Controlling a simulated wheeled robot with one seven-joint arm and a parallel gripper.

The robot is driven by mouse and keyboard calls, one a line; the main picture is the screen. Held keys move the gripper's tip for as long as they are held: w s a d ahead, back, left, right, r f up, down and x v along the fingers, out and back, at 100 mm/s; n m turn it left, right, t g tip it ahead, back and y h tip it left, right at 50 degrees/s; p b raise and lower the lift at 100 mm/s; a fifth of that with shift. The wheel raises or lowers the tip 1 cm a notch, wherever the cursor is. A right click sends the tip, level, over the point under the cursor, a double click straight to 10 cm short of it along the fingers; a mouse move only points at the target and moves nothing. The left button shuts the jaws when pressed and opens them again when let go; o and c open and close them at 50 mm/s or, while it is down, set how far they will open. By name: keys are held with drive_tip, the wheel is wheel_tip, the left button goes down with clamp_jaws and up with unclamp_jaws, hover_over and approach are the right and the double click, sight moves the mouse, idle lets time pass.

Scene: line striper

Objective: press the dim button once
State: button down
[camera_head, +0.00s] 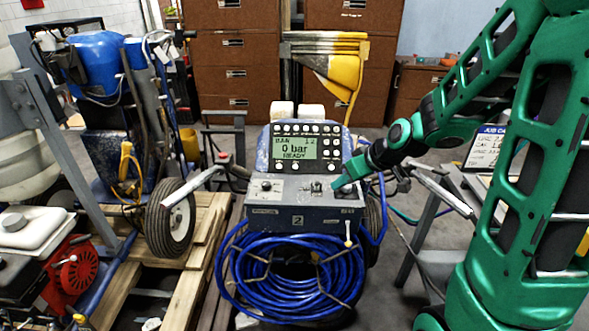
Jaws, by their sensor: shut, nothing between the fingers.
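The line striper's control panel (300,147) stands upright in the middle of the camera_head view. Its green display (296,149) reads "0 bar" and "READY". Several small round pale buttons line the display's top and right side. Their labels are too small to read, so I cannot tell which one is the dim button. My gripper (344,184) is shut and empty, pointing left and down. It appears just below and right of the display panel, over the right part of the lower grey box (300,190). I cannot tell whether it touches the box.
A coiled blue hose (262,270) hangs on the striper's front. Handlebars reach out left (192,187) and right (441,192). A wheeled machine (172,217) and wooden pallet (205,240) stand left. A bench with a sign (484,147) stands right. Brown cabinets (235,60) fill the back.

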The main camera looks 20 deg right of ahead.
sight(295, 167)
drive_tip(key=w+a+t+y, duration=0.1)
drive_tip(key=w+a+t, duration=0.2)
drive_tip(key=w, duration=0.4)
drive_tip(key=w+a+f+t+y, duration=0.1)
drive_tip(key=w+a+t, duration=0.2)
drive_tip(key=w, duration=0.5)
drive_tip(key=shift+w+a+f+n+t+y, duration=0.3)
drive_tip(key=shift+a+n+t+y, duration=0.1)
drive_tip(key=shift+a, duration=0.35)
drive_tip(key=shift+w+d+f, duration=0.35)
drive_tip(key=shift+w+f, duration=0.65)
drive_tip(key=shift+w+d+f, duration=0.3)
drive_tip(key=shift+w+f, duration=0.65)
drive_tip(key=shift+f, duration=0.1)
drive_tip(key=shift+w+d+f, duration=0.35)
drive_tip(key=shift+w+f, duration=0.65)
drive_tip(key=shift+f, duration=0.1)
drive_tip(key=shift+w+d+f, duration=0.1)
drive_tip(key=shift+w+f, duration=0.05)
drive_tip(key=shift+w, duration=0.05)
